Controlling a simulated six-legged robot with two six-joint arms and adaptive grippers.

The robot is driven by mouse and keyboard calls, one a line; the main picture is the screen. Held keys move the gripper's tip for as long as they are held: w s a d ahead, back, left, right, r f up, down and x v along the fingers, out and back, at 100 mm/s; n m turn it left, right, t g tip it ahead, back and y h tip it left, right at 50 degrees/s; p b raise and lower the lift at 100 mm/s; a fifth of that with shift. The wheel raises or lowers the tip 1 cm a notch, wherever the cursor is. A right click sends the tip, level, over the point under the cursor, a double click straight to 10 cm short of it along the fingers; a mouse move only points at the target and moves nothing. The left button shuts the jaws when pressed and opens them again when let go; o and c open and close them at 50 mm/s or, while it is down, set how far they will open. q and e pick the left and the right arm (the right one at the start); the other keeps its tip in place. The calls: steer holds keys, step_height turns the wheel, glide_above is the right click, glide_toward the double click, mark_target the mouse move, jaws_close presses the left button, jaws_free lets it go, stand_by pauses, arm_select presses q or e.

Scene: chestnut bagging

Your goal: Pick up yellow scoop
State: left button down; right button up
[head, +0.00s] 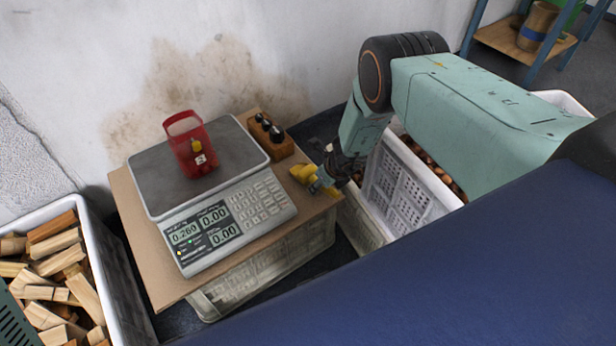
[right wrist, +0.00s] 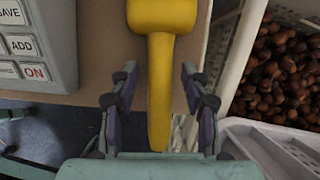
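The yellow scoop (head: 303,173) lies on the brown board near its right edge, beside the scale. In the right wrist view the scoop (right wrist: 160,60) shows its head at the top and its handle pointing down toward my palm. My right gripper (head: 326,178) is at the handle end. In the right wrist view its fingers (right wrist: 160,100) are open, one on each side of the handle, with a gap on both sides. My left gripper is not in view.
A wooden block with dark knobs (head: 270,140) stands behind the scoop. White crates of chestnuts (head: 400,190) are at the right; a crate of firewood (head: 95,250) is at the left.

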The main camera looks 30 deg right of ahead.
jaws_close()
stand_by(0.5)
